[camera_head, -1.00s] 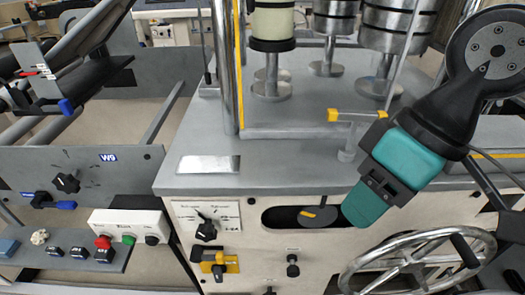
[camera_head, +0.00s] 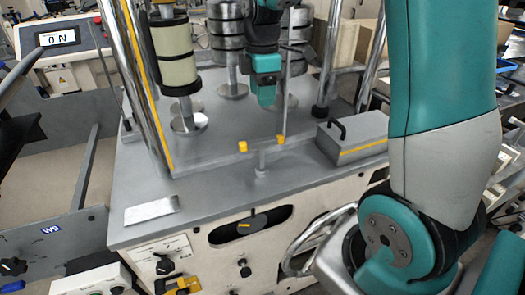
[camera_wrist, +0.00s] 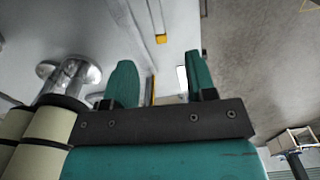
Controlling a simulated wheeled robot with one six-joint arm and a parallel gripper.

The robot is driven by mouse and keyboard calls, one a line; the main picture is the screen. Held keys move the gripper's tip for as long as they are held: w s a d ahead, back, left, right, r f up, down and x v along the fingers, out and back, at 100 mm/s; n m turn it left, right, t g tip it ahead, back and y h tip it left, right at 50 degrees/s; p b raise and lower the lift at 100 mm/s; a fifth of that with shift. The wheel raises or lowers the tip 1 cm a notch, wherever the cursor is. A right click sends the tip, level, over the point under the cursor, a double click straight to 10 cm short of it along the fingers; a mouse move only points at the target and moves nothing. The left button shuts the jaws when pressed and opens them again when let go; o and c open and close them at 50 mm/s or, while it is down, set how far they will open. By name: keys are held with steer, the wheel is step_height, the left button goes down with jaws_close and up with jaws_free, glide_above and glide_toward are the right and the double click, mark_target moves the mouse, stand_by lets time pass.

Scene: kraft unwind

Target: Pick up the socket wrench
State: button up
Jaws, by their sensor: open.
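A T-shaped tool with a grey stem and yellow handle ends (camera_head: 262,166), which looks like the socket wrench, stands upright on the front of the grey machine deck. My gripper (camera_head: 266,97) hangs above the deck behind and above the tool's crossbar in the head view, apart from it. In the wrist view my gripper (camera_wrist: 160,75) has its two teal fingers spread with nothing between them. A small yellow end on a grey bar (camera_wrist: 161,39) shows beyond the fingers; I cannot tell if it is the tool.
A cream roll (camera_head: 174,58) on a metal post and stacked metal cylinders (camera_head: 226,35) stand at the back. A chrome post (camera_head: 133,85) rises on the left. A grey box with a black handle (camera_head: 355,138) sits right. A handwheel (camera_head: 305,240) is at the front.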

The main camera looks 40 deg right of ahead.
mark_target(263, 140)
steer(key=f+p, duration=0.1)
steer(key=f, duration=0.5)
steer(key=f+p, duration=0.1)
steer(key=f, duration=0.4)
steer(key=shift+d+f+p, duration=0.2)
steer(key=shift+f+p, duration=0.15)
steer(key=shift+w+d+f+p, duration=0.1)
steer(key=shift+f+p, duration=0.55)
steer(key=shift+f, duration=0.75)
steer(key=shift+w+d+f+p, duration=0.1)
steer(key=shift+f+p, duration=0.5)
steer(key=shift+f, duration=0.75)
jaws_close()
